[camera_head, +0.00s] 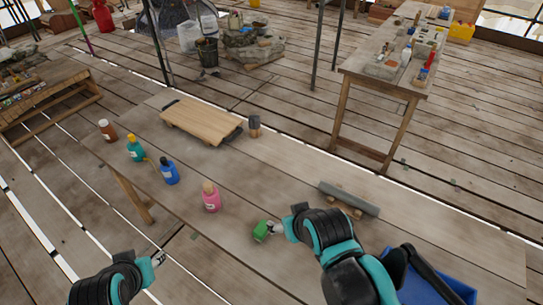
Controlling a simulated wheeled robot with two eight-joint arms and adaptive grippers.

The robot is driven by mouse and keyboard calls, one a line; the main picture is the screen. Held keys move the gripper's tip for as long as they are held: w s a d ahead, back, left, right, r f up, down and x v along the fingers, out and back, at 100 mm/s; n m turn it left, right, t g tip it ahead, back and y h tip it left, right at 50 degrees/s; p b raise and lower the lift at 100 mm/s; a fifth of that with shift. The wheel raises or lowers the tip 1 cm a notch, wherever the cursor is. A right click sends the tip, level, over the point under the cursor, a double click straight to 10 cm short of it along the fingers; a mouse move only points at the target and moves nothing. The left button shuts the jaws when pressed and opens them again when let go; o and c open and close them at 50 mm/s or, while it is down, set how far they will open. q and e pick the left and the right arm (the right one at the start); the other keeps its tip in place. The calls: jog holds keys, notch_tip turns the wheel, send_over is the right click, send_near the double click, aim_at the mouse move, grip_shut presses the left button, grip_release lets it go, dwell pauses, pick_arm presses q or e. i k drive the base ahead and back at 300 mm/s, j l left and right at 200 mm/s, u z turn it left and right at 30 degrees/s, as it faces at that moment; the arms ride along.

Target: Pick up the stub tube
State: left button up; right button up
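A long grey tube-like piece (349,199) lies across a small wooden rest on the near table, right of centre. A short dark grey upright cylinder (254,124) stands beside the wooden board. I cannot tell for sure which of these is the stub tube. My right gripper (274,229) is low over the table, left of the long grey piece and apart from it. A small green object (261,232) is at its fingertips; whether it is gripped is too small to tell. My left gripper (158,259) is off the table's near left edge, its fingers too small to read.
A pink bottle (210,197), blue bottle (169,171), teal bottle (135,148) and brown bottle (106,130) stand along the table's left side. A wooden board (200,121) lies behind them. A blue bin (432,286) is at the lower right. The table's middle is clear.

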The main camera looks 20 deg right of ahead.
aim_at(357, 202)
jog(key=z, duration=1.5)
jog(key=i+l+z, duration=0.1)
jog(key=l, duration=0.2)
jog(key=i+l, duration=0.1)
jog(key=l, duration=0.2)
jog(key=z, duration=0.05)
